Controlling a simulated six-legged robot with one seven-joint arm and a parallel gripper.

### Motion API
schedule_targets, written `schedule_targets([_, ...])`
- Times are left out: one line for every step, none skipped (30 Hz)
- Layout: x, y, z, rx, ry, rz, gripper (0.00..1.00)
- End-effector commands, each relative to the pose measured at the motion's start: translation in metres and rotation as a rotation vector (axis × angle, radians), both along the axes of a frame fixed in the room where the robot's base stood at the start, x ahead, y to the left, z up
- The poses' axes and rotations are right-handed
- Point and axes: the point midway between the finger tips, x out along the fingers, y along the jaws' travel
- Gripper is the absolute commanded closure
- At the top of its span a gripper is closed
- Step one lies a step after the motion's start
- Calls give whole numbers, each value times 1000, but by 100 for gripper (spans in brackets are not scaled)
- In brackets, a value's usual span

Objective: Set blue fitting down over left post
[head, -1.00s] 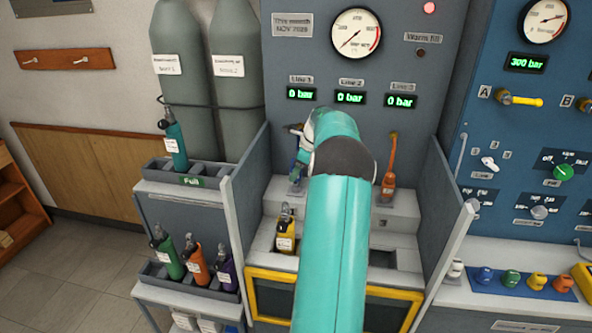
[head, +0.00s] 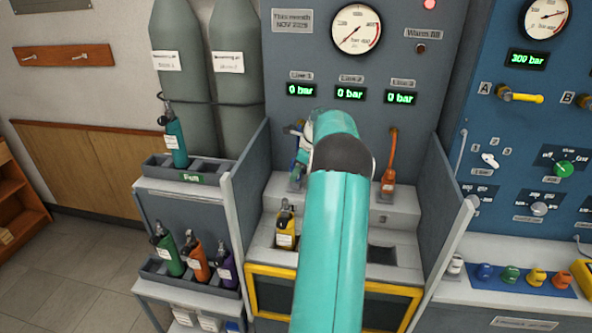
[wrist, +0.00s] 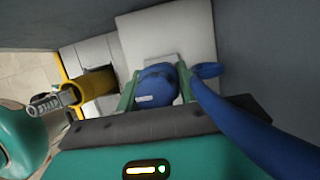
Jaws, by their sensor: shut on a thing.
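The blue fitting (wrist: 157,84) sits between the two green fingers of my gripper (wrist: 157,92) in the wrist view, and its blue hose curves off to the right. In the head view a sliver of the blue fitting (head: 302,157) shows beside my arm, above the left part of the stepped bench, under the Line 1 display. My arm hides most of the gripper there. The left post cannot be made out; a small grey plate shows just behind the fitting in the wrist view. I cannot tell whether the fitting is around the post.
A yellow cylinder (head: 285,229) stands in front of the left station, and its valve (wrist: 58,101) is close to my gripper's left side. An orange fitting (head: 389,179) stands on the right. Grey side panels (head: 247,190) flank the bench. An empty slot (head: 382,256) lies front right.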

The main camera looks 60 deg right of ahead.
Motion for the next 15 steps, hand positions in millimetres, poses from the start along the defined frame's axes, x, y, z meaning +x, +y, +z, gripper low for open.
schedule_targets([0,0,0,-1,0,0,95])
schedule_targets([0,0,-1,-1,0,0,95])
schedule_targets([0,0,-1,0,0,0,95])
schedule_targets([0,0,-2,0,0,0,95])
schedule_targets([0,0,-2,0,0,0,95])
schedule_targets([0,0,-3,0,0,0,95])
schedule_targets([0,0,-3,0,0,0,95])
schedule_targets([0,0,-4,0,0,0,95])
schedule_targets([0,0,-4,0,0,0,95])
schedule_targets([0,0,-5,0,0,0,95])
schedule_targets([0,0,-5,0,0,0,95])
schedule_targets([0,0,-6,0,0,0,95])
schedule_targets([0,0,-6,0,0,0,62])
schedule_targets([0,0,-6,0,0,0,56])
schedule_targets([0,0,-6,0,0,0,48])
